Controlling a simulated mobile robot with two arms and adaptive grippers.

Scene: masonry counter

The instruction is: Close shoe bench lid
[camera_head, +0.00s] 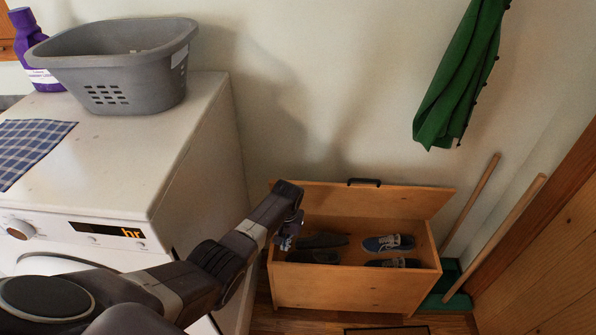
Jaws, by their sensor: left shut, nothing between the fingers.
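The shoe bench (345,289) is a wooden box on the floor against the back wall. Its lid (410,199) stands open, raised at the back near the wall, with a black handle (364,182) on its top edge. Shoes (389,243) lie inside, some dark and some with light soles. My left gripper (285,241) is shut and empty at the bench's left side, in front of the lid's left end, hiding part of it. Whether it touches the bench I cannot tell. My right gripper is not in view.
A white washing machine (190,140) stands left of the bench, with a grey basket (120,70), a purple bottle (27,45) and a checked cloth (30,148) on top. Two wooden poles (505,235) lean at the right above a green base (450,285). A green garment (460,75) hangs above.

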